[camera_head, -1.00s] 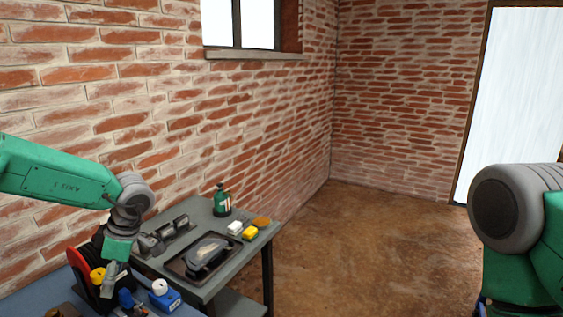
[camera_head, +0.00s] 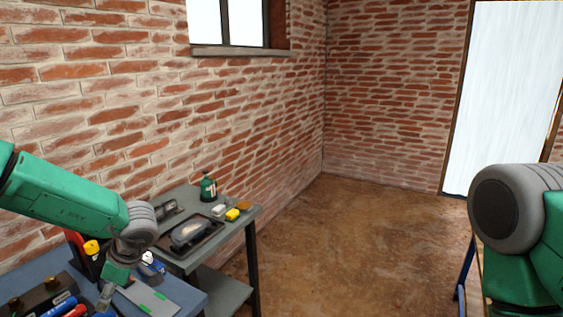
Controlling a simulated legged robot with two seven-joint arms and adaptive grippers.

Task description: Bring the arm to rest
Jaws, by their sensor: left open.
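My left arm comes in from the left, green with a grey wrist joint. My left gripper (camera_head: 107,290) points down over the blue bench at the lower left and is open. I cannot make out anything between its fingers. A grey plate with green marks (camera_head: 150,297) lies just right of it; I cannot tell if they touch. My right arm shows only as a large green and grey joint at the right edge. Its gripper is out of view.
A grey table (camera_head: 244,224) stands by the brick wall. It holds a dark tray (camera_head: 218,235), a green bottle (camera_head: 208,187), a yellow block (camera_head: 232,214) and a white block (camera_head: 218,210). Markers (camera_head: 62,306) lie at lower left. The brown floor (camera_head: 350,240) is clear in the middle.

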